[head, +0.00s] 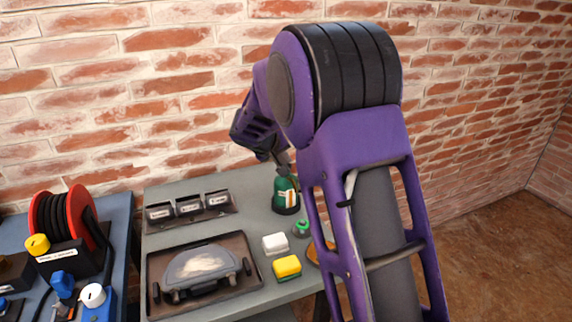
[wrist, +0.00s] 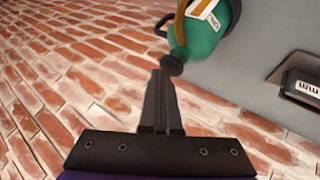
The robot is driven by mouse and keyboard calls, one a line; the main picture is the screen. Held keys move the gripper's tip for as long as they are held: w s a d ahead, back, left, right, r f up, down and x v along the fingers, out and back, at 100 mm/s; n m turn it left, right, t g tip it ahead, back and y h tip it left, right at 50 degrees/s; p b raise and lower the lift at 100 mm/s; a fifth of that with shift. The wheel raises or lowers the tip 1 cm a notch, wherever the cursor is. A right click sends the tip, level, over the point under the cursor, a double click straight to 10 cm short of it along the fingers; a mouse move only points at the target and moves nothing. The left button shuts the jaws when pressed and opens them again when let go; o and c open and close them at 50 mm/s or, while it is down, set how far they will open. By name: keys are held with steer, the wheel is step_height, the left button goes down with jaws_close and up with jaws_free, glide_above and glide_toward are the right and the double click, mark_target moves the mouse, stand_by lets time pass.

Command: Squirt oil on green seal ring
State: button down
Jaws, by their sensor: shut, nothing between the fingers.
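A green oil bottle (head: 286,190) with an orange and white label stands on the grey table, in a dark round base. My gripper (head: 282,163) is just above its top in the head view. In the wrist view my gripper (wrist: 161,76) has its fingers together with nothing between them. The bottle (wrist: 206,42) shows beyond the fingertips, its dark end (wrist: 172,65) very close to them; I cannot tell whether they touch. A small green round thing (head: 301,229), which looks like the green seal ring, lies on the table in front of the bottle.
The grey table (head: 256,222) holds a white block (head: 275,243), a yellow block (head: 287,267), a dark tray (head: 152,262) with a grey part and several labelled bins (head: 190,207). An orange item (head: 315,252) is partly behind my arm. A brick wall (head: 180,90) stands close behind.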

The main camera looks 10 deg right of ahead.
steer(key=shift+f+b, duration=0.4)
steer(key=shift+f, duration=0.05)
stand_by(0.3)
steer(key=shift+r, duration=0.1)
steer(key=shift+r+p, duration=0.8)
steer(key=shift+r, duration=0.5)
step_height(320, 180, up, 5)
steer(key=p, duration=0.2)
steer(key=shift+p, duration=0.35)
steer(key=shift+r, duration=0.1)
